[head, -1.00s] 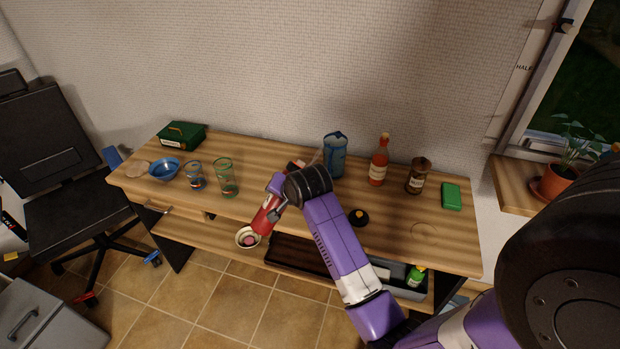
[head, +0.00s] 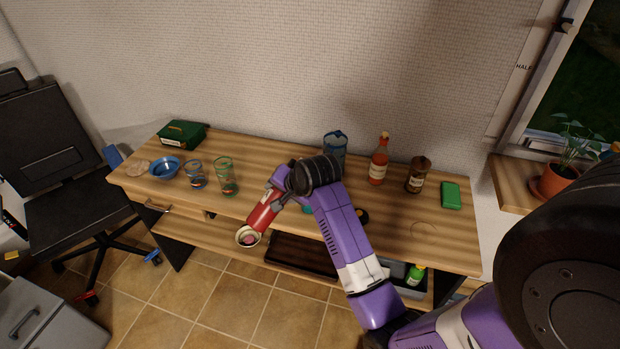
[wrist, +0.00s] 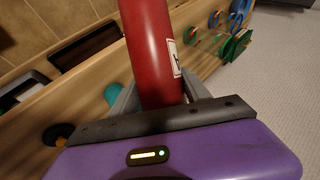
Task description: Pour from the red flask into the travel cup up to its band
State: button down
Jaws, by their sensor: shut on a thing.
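The red flask (head: 265,210) is in my gripper (wrist: 155,92), tilted with its far end down and left in the head view. In the wrist view the flask (wrist: 152,45) runs up out of the picture between the fingers. A pale ring with a pinkish inside (head: 248,237) shows at its lower end; I cannot tell if it is the flask's mouth or a bowl beyond. A teal thing (wrist: 112,93) shows beside the left finger, mostly hidden in the head view; I cannot tell if it is the travel cup. No band or pouring stream shows.
At the table's left are a blue bowl (head: 163,168), two glasses (head: 226,178) and a green box (head: 183,134). Behind my wrist stands a blue pitcher (head: 335,143). An orange bottle (head: 379,160), brown bottle (head: 418,176) and green block (head: 450,195) are right.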

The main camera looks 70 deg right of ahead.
jog(key=shift+d+r+m+t+y, duration=0.1)
jog(key=shift+r+m+t+y, duration=0.5)
jog(key=shift+r+y, duration=0.75)
dwell(4.7)
jog(key=shift+s+d, duration=0.1)
jog(key=shift+d, duration=0.1)
dwell(1.9)
